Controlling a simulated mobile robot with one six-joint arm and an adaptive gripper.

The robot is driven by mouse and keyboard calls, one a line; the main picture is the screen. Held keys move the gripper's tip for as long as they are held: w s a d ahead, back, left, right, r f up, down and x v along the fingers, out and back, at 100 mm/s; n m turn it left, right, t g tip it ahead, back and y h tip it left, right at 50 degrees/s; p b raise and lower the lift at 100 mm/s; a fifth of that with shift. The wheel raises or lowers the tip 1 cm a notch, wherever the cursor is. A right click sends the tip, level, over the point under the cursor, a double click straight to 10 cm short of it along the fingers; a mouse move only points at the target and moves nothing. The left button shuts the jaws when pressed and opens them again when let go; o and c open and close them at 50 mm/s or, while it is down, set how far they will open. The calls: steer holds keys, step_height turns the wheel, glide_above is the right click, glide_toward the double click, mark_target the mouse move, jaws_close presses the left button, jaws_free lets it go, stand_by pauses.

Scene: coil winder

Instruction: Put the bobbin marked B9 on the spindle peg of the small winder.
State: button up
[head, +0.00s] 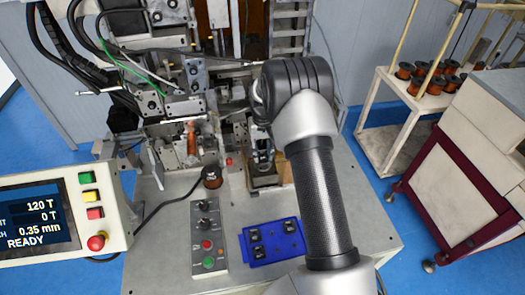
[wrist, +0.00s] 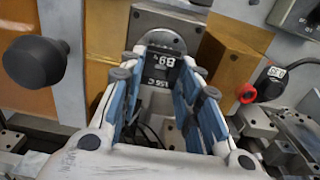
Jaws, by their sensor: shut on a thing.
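In the wrist view my gripper (wrist: 163,62) has its blue-padded fingers on both sides of a small dark bobbin (wrist: 160,76). The bobbin's white lettering is turned in the picture and seems to read B9. A rounded grey metal part (wrist: 160,38) of the machine lies just beyond the fingertips; I cannot tell whether the bobbin touches it. The spindle peg is not clearly visible. In the head view my gripper (head: 263,152) is partly hidden by my arm, at the front of the winder (head: 185,105).
A blue tray (head: 285,248) with several small black pieces lies on the bench beside a control box (head: 207,235). A display panel (head: 60,215) reads READY. In the wrist view a black knob (wrist: 35,62) is left and a brown block (wrist: 228,62) is right.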

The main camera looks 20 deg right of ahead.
steer(key=shift+f+b, duration=0.4)
steer(key=shift+f, duration=0.3)
steer(key=shift+f, duration=0.1)
steer(key=o, duration=0.8)
step_height(320, 180, up, 12)
steer(key=shift+r, duration=0.1)
